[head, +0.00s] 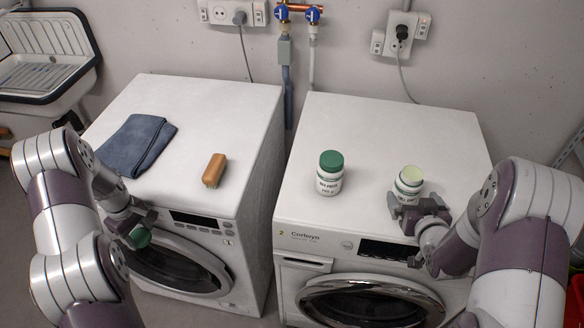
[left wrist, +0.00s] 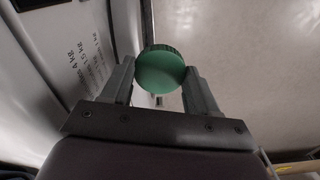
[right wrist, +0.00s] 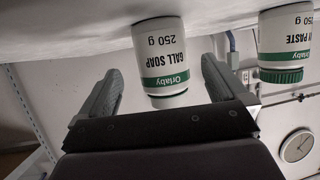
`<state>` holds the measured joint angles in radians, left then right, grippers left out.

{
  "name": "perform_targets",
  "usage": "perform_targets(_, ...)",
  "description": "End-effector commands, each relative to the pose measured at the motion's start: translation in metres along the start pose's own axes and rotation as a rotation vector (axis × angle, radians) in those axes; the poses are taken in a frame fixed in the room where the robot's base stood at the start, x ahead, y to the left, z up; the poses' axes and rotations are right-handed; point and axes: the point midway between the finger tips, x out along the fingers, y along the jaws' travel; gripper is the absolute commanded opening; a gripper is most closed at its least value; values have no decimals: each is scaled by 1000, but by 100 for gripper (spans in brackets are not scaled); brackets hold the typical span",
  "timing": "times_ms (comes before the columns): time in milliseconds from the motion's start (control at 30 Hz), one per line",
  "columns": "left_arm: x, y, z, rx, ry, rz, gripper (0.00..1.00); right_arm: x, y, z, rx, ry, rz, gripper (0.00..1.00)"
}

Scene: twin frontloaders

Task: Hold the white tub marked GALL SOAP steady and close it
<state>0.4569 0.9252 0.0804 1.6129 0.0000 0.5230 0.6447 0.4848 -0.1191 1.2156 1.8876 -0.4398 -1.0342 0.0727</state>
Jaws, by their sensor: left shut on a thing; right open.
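The white tub marked GALL SOAP (head: 409,181) stands upright on the right machine's top, without a lid, its pale mouth facing up. In the right wrist view the tub (right wrist: 160,50) shows its label upside down. My right gripper (head: 398,203) is open at the tub's near side. In the right wrist view its fingers (right wrist: 165,85) are spread, with the tub beyond and between them. My left gripper (head: 140,232) is shut on a green lid (head: 140,238), in front of the left machine. The lid (left wrist: 160,70) sits between its fingertips (left wrist: 160,82) in the left wrist view.
A second white tub with a green lid, marked as a paste (head: 329,173), stands left of the soap tub. A brown brush (head: 214,170) and a folded blue cloth (head: 137,145) lie on the left machine (head: 200,105). A gap separates the machines.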

Motion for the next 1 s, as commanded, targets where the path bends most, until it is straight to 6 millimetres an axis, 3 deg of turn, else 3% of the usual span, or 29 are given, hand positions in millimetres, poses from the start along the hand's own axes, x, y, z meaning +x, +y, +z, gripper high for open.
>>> perform_targets(167, -1, 0, 0, 0, 0, 0, 31, 5, 0, -1, 0, 0, 0, 99)
perform_targets(500, -1, 0, 0, 0, 0, 0, 31, 50, -3, -4, 0, 0, 0, 99)
perform_targets(867, -1, 0, 0, 0, 0, 0, 31, 52, -3, -4, 0, 0, 0, 99)
perform_targets(1000, -1, 0, 0, 0, 0, 0, 31, 52, -3, -4, 0, 0, 0, 54)
